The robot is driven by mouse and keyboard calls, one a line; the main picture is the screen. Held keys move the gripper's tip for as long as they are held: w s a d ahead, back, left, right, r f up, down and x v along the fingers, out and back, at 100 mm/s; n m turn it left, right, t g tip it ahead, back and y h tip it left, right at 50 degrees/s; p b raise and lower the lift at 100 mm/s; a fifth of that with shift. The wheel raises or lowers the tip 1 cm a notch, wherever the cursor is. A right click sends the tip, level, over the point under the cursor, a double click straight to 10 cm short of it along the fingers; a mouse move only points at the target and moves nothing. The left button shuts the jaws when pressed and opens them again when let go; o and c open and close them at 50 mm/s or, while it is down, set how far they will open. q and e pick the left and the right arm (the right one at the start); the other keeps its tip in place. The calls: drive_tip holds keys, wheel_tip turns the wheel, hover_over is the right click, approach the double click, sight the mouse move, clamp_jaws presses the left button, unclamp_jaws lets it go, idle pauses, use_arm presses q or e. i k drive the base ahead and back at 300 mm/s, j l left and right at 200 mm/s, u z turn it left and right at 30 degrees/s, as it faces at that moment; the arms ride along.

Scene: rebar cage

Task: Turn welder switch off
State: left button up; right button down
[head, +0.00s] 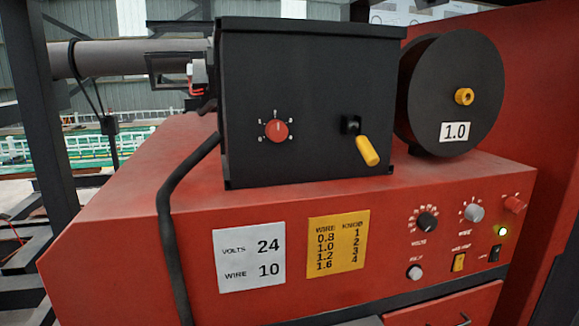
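The red welder (140,230) fills the middle of the head view. On the right of its sloped front panel are a yellow rocker switch (459,262) and a small black switch (495,254). Their labels are too small to read surely, and I cannot tell either switch's position. A black knob (427,222), a grey knob (474,212), a red knob (514,204) and a pale round button (414,272) sit nearby. Neither of my grippers is in view.
A black box (310,100) with a red dial (276,131) and a yellow-handled lever (367,150) stands on the welder. A black spool (430,85) marked 1.0 is to its right. A black cable (171,225) hangs down the front. Space before the switches looks clear.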

sight(513, 205)
drive_tip(key=z, duration=1.25)
